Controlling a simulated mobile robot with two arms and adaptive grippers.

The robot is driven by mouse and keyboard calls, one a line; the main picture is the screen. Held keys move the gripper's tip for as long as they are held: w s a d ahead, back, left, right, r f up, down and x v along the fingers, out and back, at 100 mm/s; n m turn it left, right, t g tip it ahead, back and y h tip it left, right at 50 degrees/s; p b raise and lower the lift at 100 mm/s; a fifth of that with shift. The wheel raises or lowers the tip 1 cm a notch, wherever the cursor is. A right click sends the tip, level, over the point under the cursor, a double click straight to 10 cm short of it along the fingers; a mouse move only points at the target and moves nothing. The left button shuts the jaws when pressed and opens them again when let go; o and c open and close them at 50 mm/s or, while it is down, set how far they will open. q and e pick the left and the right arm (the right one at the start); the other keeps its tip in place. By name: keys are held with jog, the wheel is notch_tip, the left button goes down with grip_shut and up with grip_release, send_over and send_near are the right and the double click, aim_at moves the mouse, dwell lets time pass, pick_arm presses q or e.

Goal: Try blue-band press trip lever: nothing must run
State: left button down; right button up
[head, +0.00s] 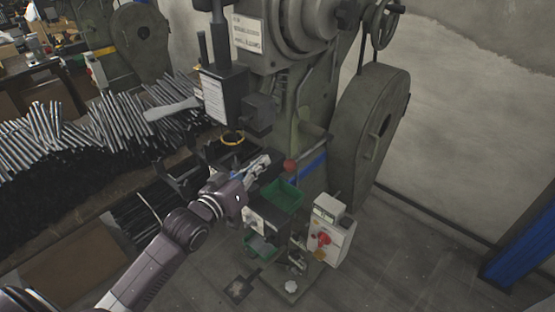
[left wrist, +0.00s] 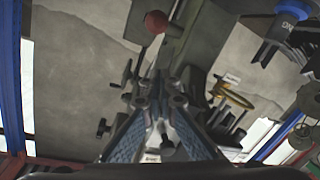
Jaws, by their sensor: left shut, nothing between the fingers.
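The press (head: 285,45) is a large grey-green machine with a blue band (head: 308,169) low on its frame. A red ball knob (head: 290,166), apparently the trip lever's end, shows beside the band. In the left wrist view the red knob (left wrist: 157,22) sits on a grey arm beyond my fingertips. My left gripper (head: 264,161) is shut and empty, just left of the knob in the head view. In the left wrist view its fingertips (left wrist: 161,88) are together and apart from the knob. My right gripper is not in view.
A flywheel (head: 375,125) stands right of the press. Green bins (head: 281,197) and a control box (head: 333,243) with a red button are below the knob. A yellow ring (head: 232,138) is close behind my gripper. Metal rods (head: 60,135) lie heaped left. Floor is clear at lower right.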

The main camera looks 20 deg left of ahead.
pick_arm(q)
jog(key=shift+w+r, duration=0.1)
jog(key=shift+r, duration=0.05)
jog(key=shift+w, duration=0.15)
jog(key=r+p+x, duration=0.1)
jog(key=p+x, duration=0.2)
jog(key=x, duration=0.6)
jog(key=f, duration=0.1)
jog(key=d+f, duration=0.1)
jog(key=f, duration=0.1)
jog(key=s+f+p, duration=0.1)
jog(key=shift+s+d+f, duration=0.1)
jog(key=shift+d+f, duration=0.05)
jog(key=shift+d, duration=0.1)
